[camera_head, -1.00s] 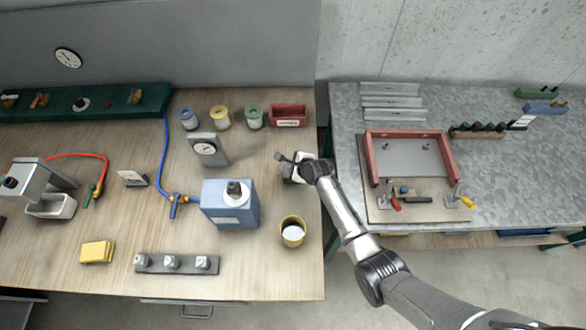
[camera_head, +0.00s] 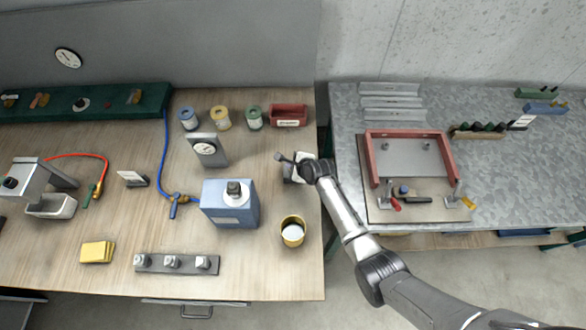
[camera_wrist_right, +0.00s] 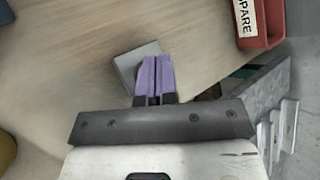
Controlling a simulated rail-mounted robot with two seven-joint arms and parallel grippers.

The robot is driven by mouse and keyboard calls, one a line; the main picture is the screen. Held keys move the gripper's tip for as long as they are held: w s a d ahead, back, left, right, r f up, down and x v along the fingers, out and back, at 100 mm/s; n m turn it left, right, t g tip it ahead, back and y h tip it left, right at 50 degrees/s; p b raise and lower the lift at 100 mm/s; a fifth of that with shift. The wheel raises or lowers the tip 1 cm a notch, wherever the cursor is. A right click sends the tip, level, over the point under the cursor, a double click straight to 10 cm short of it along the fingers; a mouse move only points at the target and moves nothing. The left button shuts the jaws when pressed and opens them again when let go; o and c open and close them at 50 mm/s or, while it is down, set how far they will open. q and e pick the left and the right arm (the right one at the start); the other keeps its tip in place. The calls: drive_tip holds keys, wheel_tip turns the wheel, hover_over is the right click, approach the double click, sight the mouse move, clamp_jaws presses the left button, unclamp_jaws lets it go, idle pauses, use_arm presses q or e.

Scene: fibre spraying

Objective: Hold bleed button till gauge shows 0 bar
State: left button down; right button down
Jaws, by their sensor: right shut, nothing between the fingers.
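My right gripper (camera_head: 284,157) is over the right part of the wooden bench, to the right of the blue box. In the right wrist view its purple fingers (camera_wrist_right: 155,75) are closed together with nothing between them. They are over a small grey block (camera_wrist_right: 138,58), partly hidden behind them; I cannot tell whether they touch it or whether it bears the bleed button. A round white dial (camera_head: 68,57) is on the back wall. Another dial sits on a grey stand (camera_head: 208,149). Both readings are too small to tell. My left gripper is not in view.
A blue box (camera_head: 230,204) and a yellow cup (camera_head: 292,232) stand left of and in front of the gripper. A red bin (camera_head: 288,115) is behind it. A blue hose (camera_head: 162,150) runs from the green panel (camera_head: 140,101). A metal table (camera_head: 490,175) stands right.

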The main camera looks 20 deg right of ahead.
drive_tip(key=shift+f, duration=0.15)
drive_tip(key=shift+f, duration=0.25)
drive_tip(key=shift+f, duration=0.15)
idle(0.8)
drive_tip(key=shift+f, duration=0.3)
idle(0.4)
idle(0.7)
idle(0.7)
idle(0.6)
idle(0.8)
